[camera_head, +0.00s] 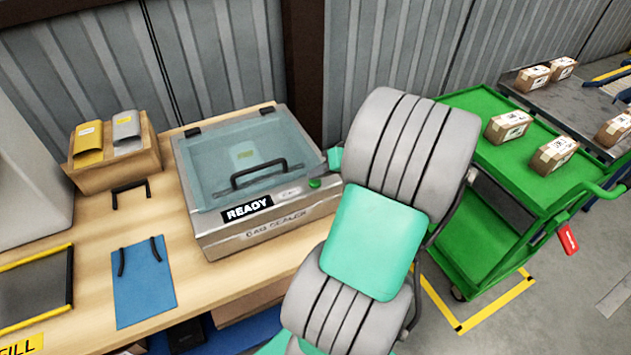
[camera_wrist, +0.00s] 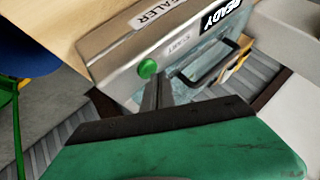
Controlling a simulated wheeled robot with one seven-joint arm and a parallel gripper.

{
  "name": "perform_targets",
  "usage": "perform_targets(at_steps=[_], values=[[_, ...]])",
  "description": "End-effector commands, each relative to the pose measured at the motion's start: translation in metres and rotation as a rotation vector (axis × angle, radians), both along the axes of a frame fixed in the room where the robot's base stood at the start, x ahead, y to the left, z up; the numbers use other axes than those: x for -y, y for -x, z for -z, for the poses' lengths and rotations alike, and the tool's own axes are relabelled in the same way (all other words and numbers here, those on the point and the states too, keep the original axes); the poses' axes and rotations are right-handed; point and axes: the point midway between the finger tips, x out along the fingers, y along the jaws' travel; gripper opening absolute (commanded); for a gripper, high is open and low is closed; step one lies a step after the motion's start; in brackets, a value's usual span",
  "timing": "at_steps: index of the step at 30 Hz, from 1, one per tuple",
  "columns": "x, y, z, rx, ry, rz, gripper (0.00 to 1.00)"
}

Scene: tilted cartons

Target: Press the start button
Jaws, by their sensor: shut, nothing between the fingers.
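The start button is a round green button (camera_head: 315,183) on the front right of the bag sealer (camera_head: 215,243). The sealer is a grey metal box with a clear bluish lid, shut, and a dark handle. Its label reads READY. In the wrist view the button (camera_wrist: 147,68) is on the sealer's panel (camera_wrist: 120,62), just beyond the fingertips. My gripper (camera_wrist: 157,83) is shut and empty, with its dark fingers pointing toward the button. I cannot tell whether they touch it. In the head view my arm hides most of my gripper.
A wooden bench (camera_head: 205,290) carries the sealer, a cardboard box (camera_head: 140,170) of packets and a blue sheet (camera_head: 143,283). A green cart (camera_head: 545,190) with small cartons stands at the right. A corrugated wall (camera_head: 225,60) is behind.

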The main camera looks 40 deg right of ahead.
Motion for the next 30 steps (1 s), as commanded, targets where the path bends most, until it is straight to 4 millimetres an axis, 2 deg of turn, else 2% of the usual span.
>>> perform_targets(at_steps=[30], values=[[0.0,-0.0001,0.0088,0.0,0.001,-0.001,0.0]])
